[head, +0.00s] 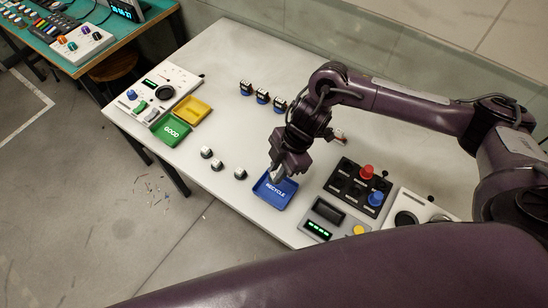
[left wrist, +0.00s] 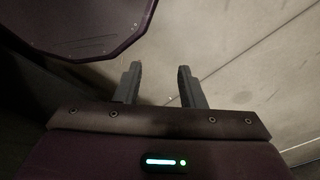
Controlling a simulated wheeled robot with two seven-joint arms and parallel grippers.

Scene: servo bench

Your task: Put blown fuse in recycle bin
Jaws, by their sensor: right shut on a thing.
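The blue recycle bin (head: 272,201), a shallow tray marked RECYCLE, sits near the front edge of the white bench. My right gripper (head: 276,179) is directly above it, pointing down. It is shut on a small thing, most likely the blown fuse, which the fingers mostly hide. I cannot tell whether the fingers touch the tray. My left gripper (left wrist: 157,70) shows only in the left wrist view, open and empty, with floor behind its fingers.
A green GOOD tray (head: 171,129) and a yellow tray (head: 194,110) are at the left. Small white-topped pieces (head: 216,165) stand left of the bin. A black panel with red and blue knobs (head: 356,186) and a display unit (head: 321,220) stand to the right.

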